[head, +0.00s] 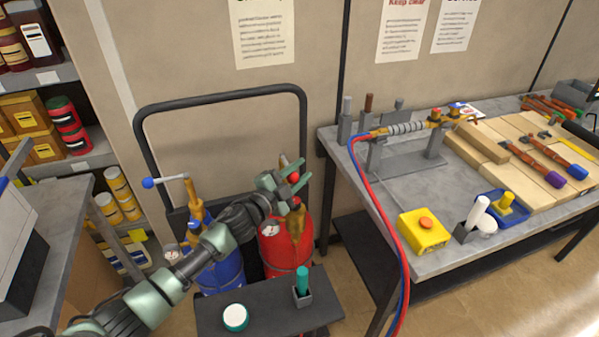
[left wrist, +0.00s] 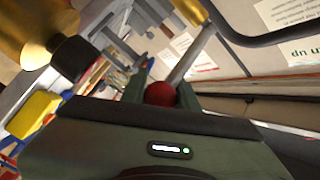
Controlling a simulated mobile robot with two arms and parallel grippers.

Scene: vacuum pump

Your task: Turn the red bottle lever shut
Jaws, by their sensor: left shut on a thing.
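The red bottle (head: 287,252) stands in a black-framed cart, with a round gauge (head: 270,229) and a brass valve (head: 296,217) on top. Its lever ends in a red ball knob (head: 293,177). My left gripper (head: 295,178) reaches over from the left and is shut on the knob. In the left wrist view the red knob (left wrist: 160,94) sits between the two fingers, and the grey lever rod (left wrist: 192,52) runs from it up to brass parts at the top. My forearm and gripper hide part of the valve. My right gripper does not show.
A blue bottle (head: 220,272) with a blue-knobbed lever (head: 165,181) stands left of the red one. The cart handle (head: 225,93) rises behind. A dark shelf (head: 270,308) with a green-handled tool is in front. A workbench (head: 395,188) with a torch and hoses stands right.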

